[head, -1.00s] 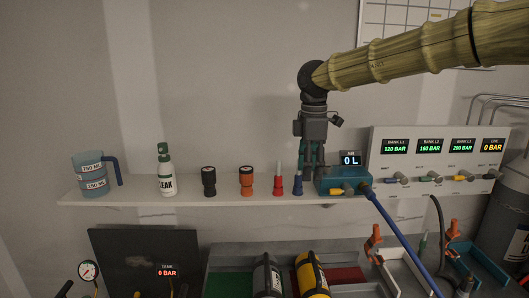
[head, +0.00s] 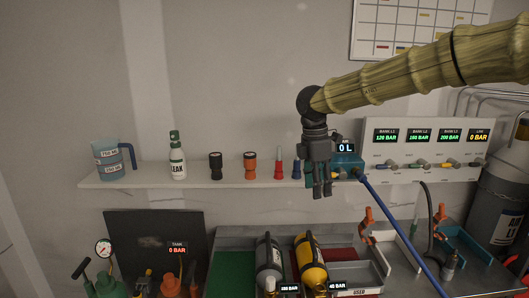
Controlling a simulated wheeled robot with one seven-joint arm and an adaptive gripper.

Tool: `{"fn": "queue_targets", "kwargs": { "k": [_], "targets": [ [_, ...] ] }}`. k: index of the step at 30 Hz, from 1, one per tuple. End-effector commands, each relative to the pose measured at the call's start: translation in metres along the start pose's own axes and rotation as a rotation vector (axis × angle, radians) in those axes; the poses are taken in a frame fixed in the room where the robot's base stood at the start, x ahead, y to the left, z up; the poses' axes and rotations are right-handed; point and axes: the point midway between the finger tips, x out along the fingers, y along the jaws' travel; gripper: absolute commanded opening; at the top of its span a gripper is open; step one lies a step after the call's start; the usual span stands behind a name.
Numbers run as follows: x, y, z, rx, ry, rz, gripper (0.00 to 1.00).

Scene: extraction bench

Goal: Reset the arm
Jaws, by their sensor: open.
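My gripper (head: 320,190) hangs from my tan-sleeved arm and points down, in front of the shelf's edge near the blue air meter box (head: 349,164) reading 0 L. Its dark fingers are empty and apart from the things below. It partly hides the blue nozzle (head: 296,168) and the left part of the meter box.
The shelf (head: 195,183) holds a blue jug (head: 111,161), a leak bottle (head: 177,157), black and orange fittings and a red nozzle (head: 279,165). Below, grey (head: 268,256) and yellow (head: 310,255) cylinders lie in a tray. A blue hose (head: 395,225) runs down right of my gripper.

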Motion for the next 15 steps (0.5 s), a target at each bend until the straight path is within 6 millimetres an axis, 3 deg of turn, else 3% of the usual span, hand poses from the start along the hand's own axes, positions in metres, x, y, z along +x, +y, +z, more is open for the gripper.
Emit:
{"fn": "queue_targets", "kwargs": {
  "k": [8, 11, 15],
  "targets": [
    [0.078, -0.001, 0.019, -0.248, -0.159, -0.025, 0.46],
    [0.121, -0.005, 0.030, -0.410, -0.244, -0.052, 0.46],
    [0.195, -0.015, 0.047, -0.735, -0.384, -0.113, 0.46]
  ]
}}
